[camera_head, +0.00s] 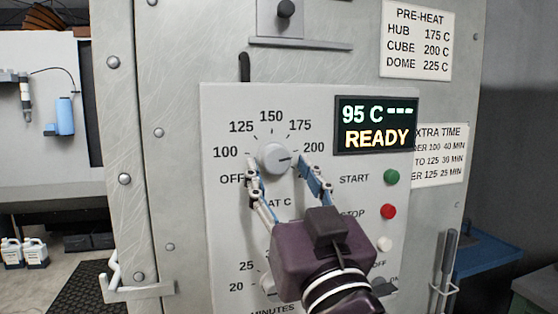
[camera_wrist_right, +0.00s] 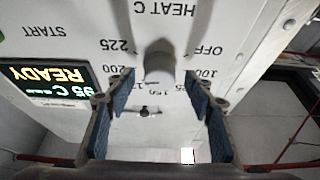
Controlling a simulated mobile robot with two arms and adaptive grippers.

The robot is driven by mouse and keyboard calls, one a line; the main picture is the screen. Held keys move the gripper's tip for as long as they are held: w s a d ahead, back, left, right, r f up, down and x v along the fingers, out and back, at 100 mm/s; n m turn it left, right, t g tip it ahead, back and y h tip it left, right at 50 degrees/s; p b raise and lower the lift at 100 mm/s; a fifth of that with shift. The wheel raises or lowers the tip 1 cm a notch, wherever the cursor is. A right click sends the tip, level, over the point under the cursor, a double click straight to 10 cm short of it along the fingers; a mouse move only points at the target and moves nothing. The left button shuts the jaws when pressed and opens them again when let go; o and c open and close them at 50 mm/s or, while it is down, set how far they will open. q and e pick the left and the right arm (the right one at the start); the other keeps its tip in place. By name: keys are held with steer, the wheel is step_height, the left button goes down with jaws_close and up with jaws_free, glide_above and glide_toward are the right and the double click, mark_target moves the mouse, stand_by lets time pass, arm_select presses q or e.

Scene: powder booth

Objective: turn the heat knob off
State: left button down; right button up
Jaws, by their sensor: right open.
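The heat knob (camera_head: 275,157) is a round light-grey dial on the control panel (camera_head: 222,215). Its dark mark points right, toward the 200 side of the scale; OFF is printed at its lower left. My right gripper (camera_head: 279,166) is open, with one finger on each side of the knob. In the right wrist view the knob (camera_wrist_right: 159,62) sits between and beyond the open fingers (camera_wrist_right: 160,84), with gaps showing on both sides. The display (camera_head: 375,125) reads 95 C and READY. My left gripper is not in view.
A green START button (camera_head: 391,177), a red stop button (camera_head: 388,212) and a white button (camera_head: 384,244) lie right of my right gripper. A minutes knob (camera_head: 267,284) below is partly hidden by it. A latch with a black knob (camera_head: 286,9) is above the panel.

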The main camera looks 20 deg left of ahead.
steer(key=shift+x, duration=0.8)
steer(key=c, duration=1.2)
steer(key=shift+o, duration=0.2)
